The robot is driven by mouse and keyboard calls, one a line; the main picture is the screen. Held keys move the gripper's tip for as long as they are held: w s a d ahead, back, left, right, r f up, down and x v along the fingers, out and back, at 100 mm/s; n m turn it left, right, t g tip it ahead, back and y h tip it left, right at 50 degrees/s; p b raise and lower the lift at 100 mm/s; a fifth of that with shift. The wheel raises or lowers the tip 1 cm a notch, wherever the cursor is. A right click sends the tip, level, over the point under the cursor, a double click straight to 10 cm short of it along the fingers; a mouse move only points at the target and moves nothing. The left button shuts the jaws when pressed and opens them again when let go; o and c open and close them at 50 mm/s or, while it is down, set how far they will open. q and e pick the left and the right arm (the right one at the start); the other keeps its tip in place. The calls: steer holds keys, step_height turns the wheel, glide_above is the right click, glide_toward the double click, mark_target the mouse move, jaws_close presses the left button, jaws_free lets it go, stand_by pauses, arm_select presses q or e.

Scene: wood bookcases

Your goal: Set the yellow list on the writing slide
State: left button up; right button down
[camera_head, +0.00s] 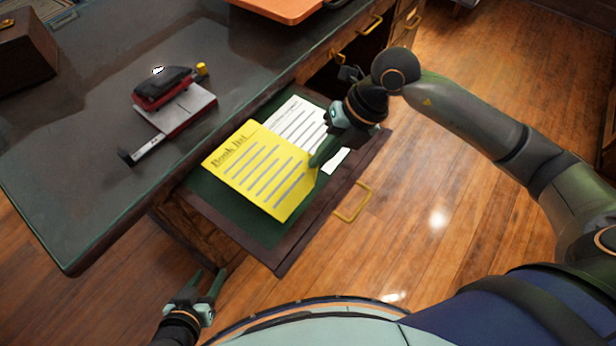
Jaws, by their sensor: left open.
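The yellow list (262,172), headed "Book list", lies flat over the pulled-out writing slide (225,212) with its green surface and dark wooden rim. Its left corner reaches the desk's edge; I cannot tell whether it rests or hovers slightly. My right gripper (318,160) is at the list's right edge and looks shut on it; one finger lies over the paper, and the other is hidden. A white printed sheet (293,118) lies on the slide behind the yellow list, partly covered by it and my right gripper. My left gripper (209,277) is open and empty, low in front of the desk.
The dark desk top (85,150) holds a red-and-black device on a pale base (175,106), a wooden box (25,50) and an orange board (280,6). A brass handle (352,203) sticks out from the slide's front. Wooden floor (440,215) is clear at right.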

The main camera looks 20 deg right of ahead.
mark_target(309, 173)
steer(key=f, duration=0.1)
steer(key=a+f, duration=0.1)
steer(key=a, duration=0.1)
steer(key=shift+s+a+f, duration=0.1)
steer(key=shift+s+f, duration=0.15)
steer(key=shift+f, duration=0.15)
step_height(309, 173, down, 4)
steer(key=shift+a+r+b, duration=0.15)
steer(key=shift+r+b, duration=0.1)
steer(key=shift+b, duration=0.1)
steer(key=c, duration=1.4)
jaws_free()
steer(key=p+v, duration=0.1)
steer(key=v, duration=1.1)
steer(key=shift+r, duration=0.1)
